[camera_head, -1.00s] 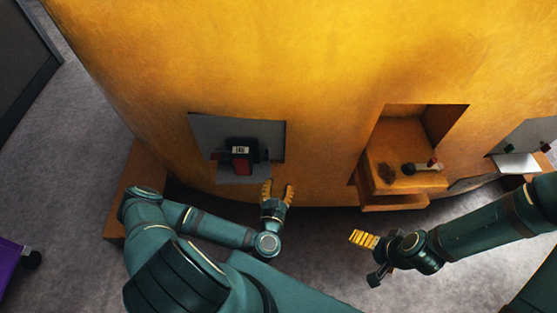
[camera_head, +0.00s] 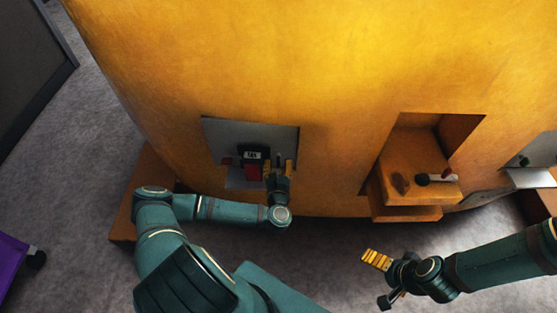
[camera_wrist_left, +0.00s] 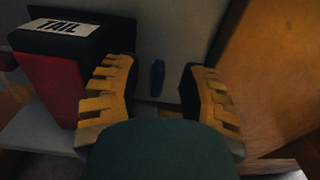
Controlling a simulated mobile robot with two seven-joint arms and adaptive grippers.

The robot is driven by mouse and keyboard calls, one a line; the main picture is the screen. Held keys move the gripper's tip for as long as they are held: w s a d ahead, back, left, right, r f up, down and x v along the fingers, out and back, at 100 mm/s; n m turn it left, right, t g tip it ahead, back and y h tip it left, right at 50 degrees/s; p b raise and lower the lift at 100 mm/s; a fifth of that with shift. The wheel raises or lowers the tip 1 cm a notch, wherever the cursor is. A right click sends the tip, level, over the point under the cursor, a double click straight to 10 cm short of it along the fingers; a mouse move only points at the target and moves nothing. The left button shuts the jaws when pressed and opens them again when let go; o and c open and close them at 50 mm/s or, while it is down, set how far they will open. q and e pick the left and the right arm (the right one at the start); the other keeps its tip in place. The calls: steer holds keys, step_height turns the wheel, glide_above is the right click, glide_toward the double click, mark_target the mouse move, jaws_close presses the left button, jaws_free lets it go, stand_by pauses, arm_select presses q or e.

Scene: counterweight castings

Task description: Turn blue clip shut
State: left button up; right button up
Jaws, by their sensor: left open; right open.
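The blue clip (camera_wrist_left: 157,78) is a small, dark upright piece on the grey back plate in the left wrist view. My left gripper (camera_head: 279,166) is open, with its yellow fingers pointing at the plate. In the wrist view the clip shows between the two spread fingers (camera_wrist_left: 156,92), apart from both. In the head view I cannot make the clip out clearly. My right gripper (camera_head: 376,260) is open and empty, held low over the floor at the right, away from the casting.
A black and red block labelled "TAIL" (camera_wrist_left: 55,75) stands on a grey shelf just left of my left fingers. The grey plate (camera_head: 225,133) is set into the large yellow casting (camera_head: 330,60). An orange recess (camera_head: 405,165) with a small lever lies further right.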

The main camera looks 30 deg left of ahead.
arm_select(q)
steer(key=shift+x, duration=1.25)
steer(key=shift+c, duration=0.4)
jaws_close()
